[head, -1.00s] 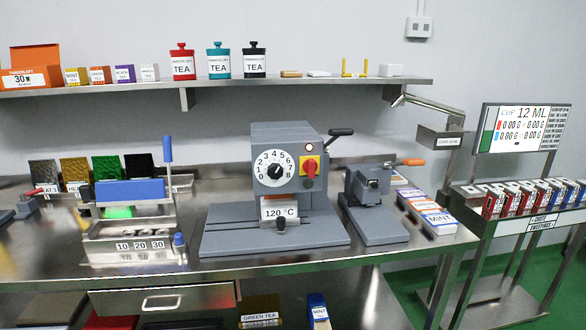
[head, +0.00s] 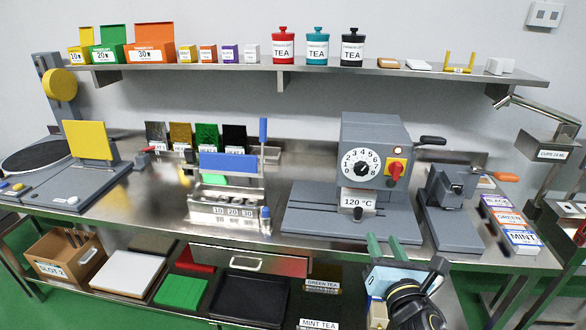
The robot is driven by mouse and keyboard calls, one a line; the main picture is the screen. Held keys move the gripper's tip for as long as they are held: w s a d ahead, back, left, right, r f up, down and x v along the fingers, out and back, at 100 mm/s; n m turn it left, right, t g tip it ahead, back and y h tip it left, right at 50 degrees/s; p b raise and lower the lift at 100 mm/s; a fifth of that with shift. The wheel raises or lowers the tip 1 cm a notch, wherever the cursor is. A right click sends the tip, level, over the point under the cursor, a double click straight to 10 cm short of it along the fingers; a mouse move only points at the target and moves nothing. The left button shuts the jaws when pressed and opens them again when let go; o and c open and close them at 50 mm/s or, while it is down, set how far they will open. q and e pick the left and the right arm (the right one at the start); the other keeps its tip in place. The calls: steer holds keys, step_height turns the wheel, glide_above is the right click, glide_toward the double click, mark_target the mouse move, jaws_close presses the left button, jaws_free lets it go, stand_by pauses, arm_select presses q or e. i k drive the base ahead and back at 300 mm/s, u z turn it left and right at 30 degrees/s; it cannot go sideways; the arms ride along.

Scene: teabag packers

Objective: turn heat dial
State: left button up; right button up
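The grey heat-sealing machine (head: 376,130) stands on the steel bench, right of centre. On its front is a round white dial (head: 348,168) with black numbers and a black knob (head: 362,169) at its middle. The knob's exact setting is too small to read surely. Below it is a label reading 120 °C (head: 359,200). Right of the dial, a red switch (head: 395,173) sits on a yellow plate. My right gripper (head: 385,240) is at the bench's front edge, below the machine and apart from it. Its two teal fingers are spread, with nothing seen between them. My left gripper is out of view.
A blue-topped press (head: 228,163) stands left of the machine. A grey lever device (head: 450,200) stands close on its right, with tea boxes (head: 510,225) beyond. A shelf (head: 230,72) with tins and boxes runs above. Bare bench lies between the press and the machine.

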mark_target(361, 167)
steer(key=u, duration=0.9)
steer(key=i, duration=0.75)
steer(key=z, duration=1.25)
